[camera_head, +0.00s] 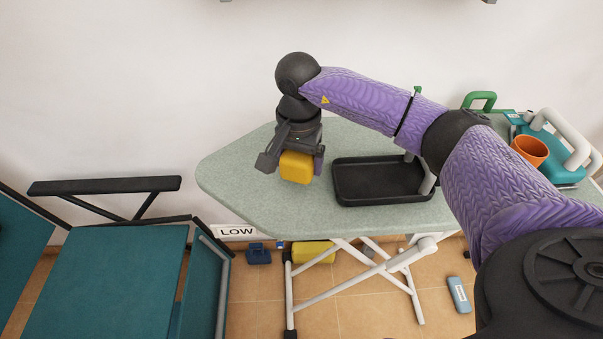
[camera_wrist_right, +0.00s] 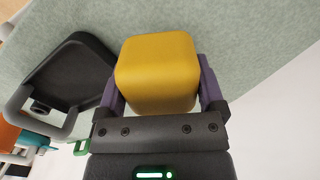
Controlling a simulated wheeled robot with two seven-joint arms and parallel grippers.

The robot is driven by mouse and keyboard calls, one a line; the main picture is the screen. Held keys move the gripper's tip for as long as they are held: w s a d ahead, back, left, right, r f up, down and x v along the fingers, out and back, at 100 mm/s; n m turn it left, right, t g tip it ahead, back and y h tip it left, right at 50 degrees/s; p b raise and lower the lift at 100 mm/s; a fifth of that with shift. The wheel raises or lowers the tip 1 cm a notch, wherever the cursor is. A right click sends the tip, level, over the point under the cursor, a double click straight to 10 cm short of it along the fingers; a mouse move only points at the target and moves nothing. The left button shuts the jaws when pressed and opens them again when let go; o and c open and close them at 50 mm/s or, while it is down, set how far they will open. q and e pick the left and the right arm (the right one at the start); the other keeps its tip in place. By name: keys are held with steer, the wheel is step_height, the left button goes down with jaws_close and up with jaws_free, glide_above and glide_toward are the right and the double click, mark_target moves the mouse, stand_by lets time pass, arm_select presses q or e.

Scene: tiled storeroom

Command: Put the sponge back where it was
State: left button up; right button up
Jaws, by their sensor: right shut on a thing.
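The yellow sponge (camera_head: 296,167) is a rounded block held by my right gripper (camera_head: 299,160) over the left part of the green ironing board (camera_head: 235,187). In the right wrist view the sponge (camera_wrist_right: 157,75) sits between the two purple fingers of my right gripper (camera_wrist_right: 160,95), which is shut on it. A black tray (camera_head: 378,202) with a raised rim lies on the board to the right of the sponge, apart from it. I cannot tell whether the sponge touches the board. My left gripper is not in view.
An orange cup (camera_head: 530,150) and a teal iron-like object (camera_head: 565,163) are at the board's right end. A teal chair (camera_head: 110,280) stands at left. A LOW label (camera_head: 236,231) is by the board's front edge. Yellow and blue items (camera_head: 313,252) lie on the floor below.

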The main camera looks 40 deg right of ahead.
mark_target(299, 176)
step_height(299, 176, down, 4)
steer(key=shift+f+b, duration=0.15)
steer(key=shift+b, duration=0.4)
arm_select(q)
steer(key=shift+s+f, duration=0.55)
arm_select(e)
steer(key=o, duration=0.8)
step_height(299, 176, up, 12)
steer(key=p, duration=0.3)
steer(key=shift+f+p, duration=0.25)
steer(key=shift+p, duration=0.1)
steer(key=shift+r, duration=0.5)
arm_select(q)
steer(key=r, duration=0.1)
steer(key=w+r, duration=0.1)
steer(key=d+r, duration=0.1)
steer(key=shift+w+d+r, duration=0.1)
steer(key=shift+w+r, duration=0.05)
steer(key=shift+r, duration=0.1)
